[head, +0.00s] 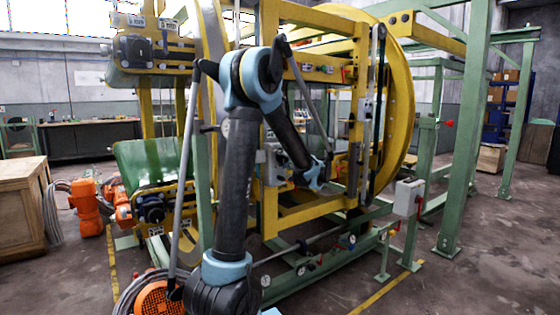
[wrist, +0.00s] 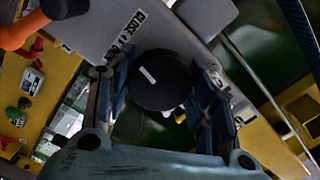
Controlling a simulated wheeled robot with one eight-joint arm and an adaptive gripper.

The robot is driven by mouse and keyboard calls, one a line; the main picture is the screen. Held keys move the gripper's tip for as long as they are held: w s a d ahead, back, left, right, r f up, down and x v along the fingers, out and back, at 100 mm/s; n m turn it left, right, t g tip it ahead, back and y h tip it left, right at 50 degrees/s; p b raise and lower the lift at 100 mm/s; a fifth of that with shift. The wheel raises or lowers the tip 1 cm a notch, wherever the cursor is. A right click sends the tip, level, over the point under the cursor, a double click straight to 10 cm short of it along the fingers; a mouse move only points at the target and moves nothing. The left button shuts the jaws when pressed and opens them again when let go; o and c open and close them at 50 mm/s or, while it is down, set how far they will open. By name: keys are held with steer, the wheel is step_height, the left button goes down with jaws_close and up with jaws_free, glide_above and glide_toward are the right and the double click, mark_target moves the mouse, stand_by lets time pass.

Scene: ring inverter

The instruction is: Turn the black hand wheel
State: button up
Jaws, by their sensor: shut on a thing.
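The black hand wheel (wrist: 158,80) is a dark round disc with a small white mark on its face, in the middle of the wrist view. It is mounted by a grey labelled panel. My gripper (wrist: 162,88) has one dark finger on each side of the wheel and is shut on it. The wheel's shaft is hidden. In the head view my arm reaches into the yellow ring frame, with the wrist end (head: 316,174) beside a grey box. The wheel cannot be made out there.
The large yellow ring (head: 402,110) and green posts (head: 478,130) surround the arm. A grey box (head: 409,197) stands on a post at the right. A wooden crate (head: 22,210) stands at the left. Open floor lies at the front right.

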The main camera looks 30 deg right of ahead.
steer(key=shift+d+r, duration=0.1)
steer(key=shift+d, duration=0.1)
steer(key=o, duration=1.1)
steer(key=shift+c, duration=0.2)
steer(key=s, duration=1.1)
steer(key=shift+s+d, duration=0.4)
